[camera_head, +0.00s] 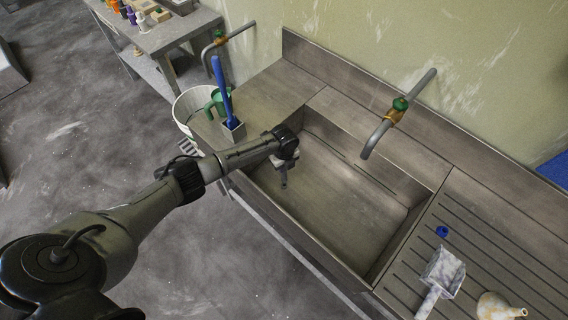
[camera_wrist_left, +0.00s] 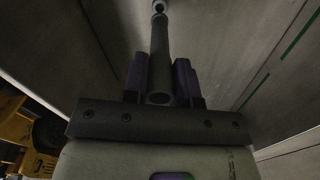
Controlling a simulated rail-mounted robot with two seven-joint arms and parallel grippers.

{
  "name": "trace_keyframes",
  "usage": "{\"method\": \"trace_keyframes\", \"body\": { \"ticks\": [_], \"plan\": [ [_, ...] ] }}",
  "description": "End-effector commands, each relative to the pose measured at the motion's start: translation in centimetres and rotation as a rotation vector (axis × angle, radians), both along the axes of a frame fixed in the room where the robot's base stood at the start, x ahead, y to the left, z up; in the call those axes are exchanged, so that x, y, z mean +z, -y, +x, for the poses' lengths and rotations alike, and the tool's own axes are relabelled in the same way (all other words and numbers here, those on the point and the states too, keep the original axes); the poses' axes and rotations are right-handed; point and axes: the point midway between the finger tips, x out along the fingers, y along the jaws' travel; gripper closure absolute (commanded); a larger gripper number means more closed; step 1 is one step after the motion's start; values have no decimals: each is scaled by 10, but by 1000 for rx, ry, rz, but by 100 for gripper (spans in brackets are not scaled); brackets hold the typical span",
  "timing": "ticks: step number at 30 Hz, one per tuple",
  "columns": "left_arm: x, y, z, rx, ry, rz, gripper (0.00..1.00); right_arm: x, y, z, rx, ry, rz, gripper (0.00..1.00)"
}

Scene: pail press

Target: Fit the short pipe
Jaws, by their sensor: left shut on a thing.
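My left gripper (camera_head: 284,168) hangs over the sink basin (camera_head: 335,195), near its left end, in the head view. In the left wrist view the gripper (camera_wrist_left: 160,88) is shut on the short pipe (camera_wrist_left: 159,55), a dark grey tube lying between its two purple-toned fingers. One open pipe end faces the wrist camera. A small round end shows at the top edge of that view; I cannot tell if it belongs to the same pipe. A bent grey tap pipe with a green and orange fitting (camera_head: 396,109) juts from the wall over the basin. My right gripper is not in view.
A white bucket (camera_head: 184,105) stands left of the sink, with a green jug (camera_head: 215,103) and blue brush (camera_head: 221,85) near it. The right drainboard holds a blue ring (camera_head: 442,231), scoop (camera_head: 446,270) and beige funnel (camera_head: 494,306). The basin looks empty.

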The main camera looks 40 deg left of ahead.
Motion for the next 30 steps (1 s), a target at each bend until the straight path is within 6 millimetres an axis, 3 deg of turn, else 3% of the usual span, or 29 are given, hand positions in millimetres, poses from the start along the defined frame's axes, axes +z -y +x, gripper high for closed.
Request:
{"method": "trace_keyframes", "body": {
  "ticks": [9, 30],
  "plan": [
    [-25, 0, 0, 0, -1, 0, 98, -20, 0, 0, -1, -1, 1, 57],
    [-24, 0, 1, -1, 0, 0, 98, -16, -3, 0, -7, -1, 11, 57]
  ]
}}
